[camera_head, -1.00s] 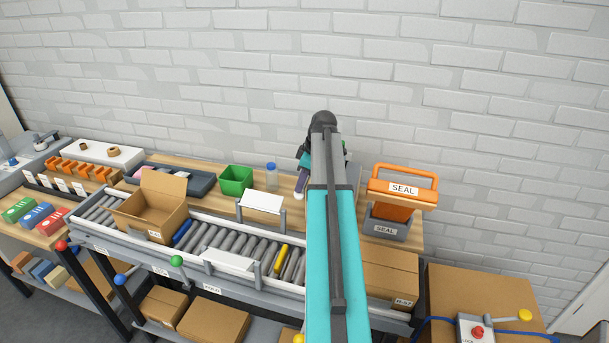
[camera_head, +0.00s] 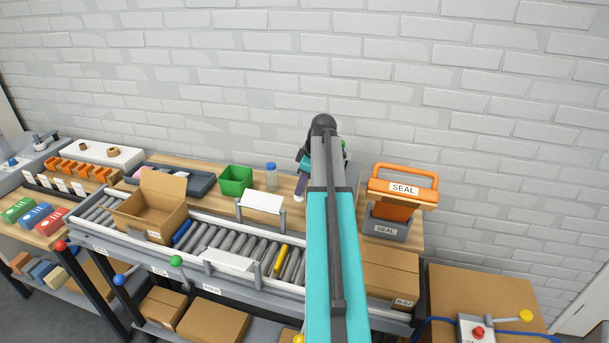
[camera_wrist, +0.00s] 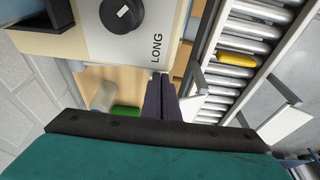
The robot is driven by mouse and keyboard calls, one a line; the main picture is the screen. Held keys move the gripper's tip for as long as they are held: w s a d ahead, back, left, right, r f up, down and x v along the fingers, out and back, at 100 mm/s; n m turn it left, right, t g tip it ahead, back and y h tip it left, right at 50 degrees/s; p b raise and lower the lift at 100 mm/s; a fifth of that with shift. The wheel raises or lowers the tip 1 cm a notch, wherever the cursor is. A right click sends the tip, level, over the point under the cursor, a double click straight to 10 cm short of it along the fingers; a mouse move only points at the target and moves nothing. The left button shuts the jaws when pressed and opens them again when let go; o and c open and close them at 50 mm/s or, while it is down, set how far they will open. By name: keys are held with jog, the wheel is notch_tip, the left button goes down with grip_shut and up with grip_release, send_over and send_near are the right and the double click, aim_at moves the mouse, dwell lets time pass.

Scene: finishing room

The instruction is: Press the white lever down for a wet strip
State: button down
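My gripper (camera_wrist: 160,82) points at the near edge of a pale machine with a black dial (camera_wrist: 122,12) and the word LONG. Its two dark purple fingers lie side by side with no clear gap, so it looks shut and empty. In the head view my gripper (camera_head: 299,190) hangs over the wooden bench, left of my arm. A small white piece (camera_head: 298,198) shows right at the fingertips. It may be the white lever, and I cannot tell whether the fingers touch it. My arm hides most of the machine in the head view.
A blue-capped bottle (camera_head: 271,178) and a green bin (camera_head: 236,180) stand left of my gripper. A roller conveyor (camera_head: 240,246) with an open carton (camera_head: 150,212) runs in front. An orange-handled SEAL unit (camera_head: 401,190) stands to the right. A brick wall is behind.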

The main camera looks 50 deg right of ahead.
jog(key=shift+f, duration=0.5)
dwell(0.3)
jog(key=shift+r, duration=0.15)
notch_tip(320, 180, up, 9)
jog(key=w+d+p, duration=0.1)
jog(key=d+p, duration=0.1)
jog(key=p, duration=0.2)
dwell(1.3)
dwell(0.8)
jog(key=shift+r+p, duration=1.4)
jog(key=shift+r, duration=1.1)
